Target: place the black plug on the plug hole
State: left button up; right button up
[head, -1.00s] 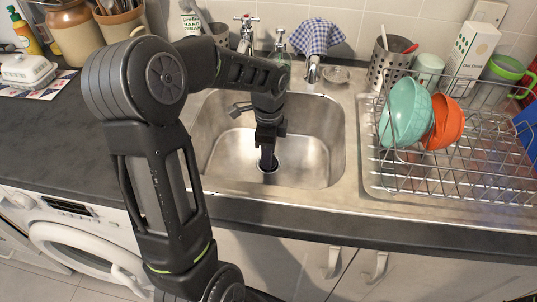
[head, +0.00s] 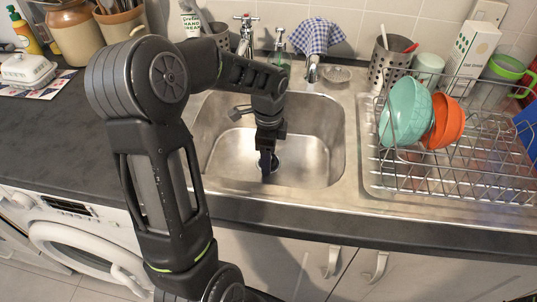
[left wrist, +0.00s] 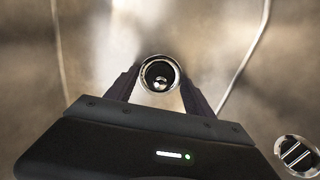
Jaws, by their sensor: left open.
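My left gripper (head: 266,172) points down into the steel sink, its fingertips close to the plug hole (head: 275,164). In the left wrist view the gripper (left wrist: 158,88) is open, its two dark fingers apart on either side of the plug hole's shiny ring (left wrist: 143,79). Inside the ring is a round black piece (left wrist: 158,71) with a bright metal centre. It looks like the black plug sitting in the hole, but I cannot tell whether it is fully seated. Nothing shows gripped between the fingers. My right gripper is not in view.
The sink basin (head: 315,150) is otherwise empty. A slotted round fitting (left wrist: 297,155) shows at lower right in the wrist view. A tap with a checked cloth (head: 318,36) stands behind the sink. A wire rack (head: 470,165) with bowls stands at right.

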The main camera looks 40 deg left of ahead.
pick_arm(q)
notch_tip(320, 180, up, 12)
jog(key=shift+r+p, duration=0.15)
jog(key=shift+p, duration=0.25)
dwell(0.7)
